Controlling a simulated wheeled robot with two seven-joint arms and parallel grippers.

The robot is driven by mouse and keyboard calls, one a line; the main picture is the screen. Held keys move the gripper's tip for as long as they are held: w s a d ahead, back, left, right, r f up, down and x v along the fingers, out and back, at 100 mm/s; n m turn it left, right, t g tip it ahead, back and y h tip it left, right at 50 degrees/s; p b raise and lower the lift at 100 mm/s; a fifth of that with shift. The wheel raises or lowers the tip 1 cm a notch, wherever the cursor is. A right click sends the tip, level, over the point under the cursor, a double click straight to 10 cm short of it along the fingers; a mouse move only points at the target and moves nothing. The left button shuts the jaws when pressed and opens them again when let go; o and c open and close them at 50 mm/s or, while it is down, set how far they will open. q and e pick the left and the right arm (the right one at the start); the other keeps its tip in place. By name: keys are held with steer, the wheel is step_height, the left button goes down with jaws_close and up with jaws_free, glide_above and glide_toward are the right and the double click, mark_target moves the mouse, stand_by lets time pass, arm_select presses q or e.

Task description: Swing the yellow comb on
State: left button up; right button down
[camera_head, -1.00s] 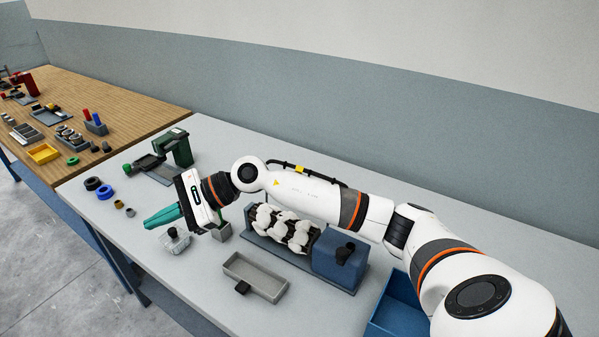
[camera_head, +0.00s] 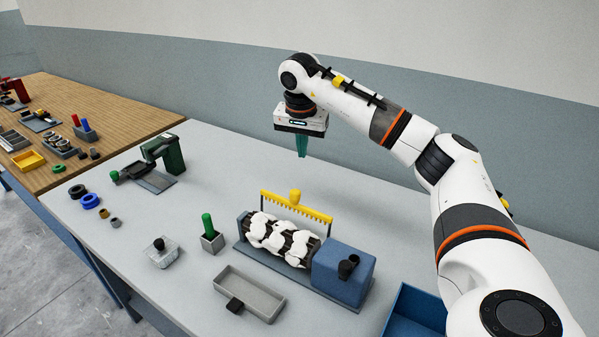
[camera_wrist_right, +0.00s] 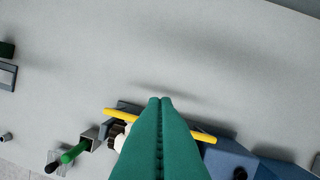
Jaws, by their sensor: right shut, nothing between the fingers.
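The yellow comb (camera_head: 312,208) is a toothed bar with a round yellow knob on top. It stands on dark arms behind the roller (camera_head: 283,238), which is dark and covered in white fluffy tufts. In the wrist view the comb (camera_wrist_right: 203,136) shows on both sides of my fingers, its middle hidden. My right gripper (camera_head: 302,155) has green fingers, shut and empty, pointing down. It hangs in the air well above and behind the comb, apart from it. The wrist view shows the same shut fingers (camera_wrist_right: 160,100). My left gripper is not in view.
A blue housing (camera_head: 343,273) joins the roller's right end. A grey tray (camera_head: 266,303), a green-handled tool in a grey holder (camera_head: 212,243) and a clear box (camera_head: 166,257) stand in front and left. A blue bin (camera_head: 412,308) is at right. The table behind the comb is clear.

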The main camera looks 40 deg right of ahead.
mark_target(295, 199)
step_height(295, 199, down, 9)
steer(key=a+p, duration=0.2)
steer(key=p, duration=0.2)
steer(key=shift+s, duration=0.4)
steer(key=shift+d, duration=0.1)
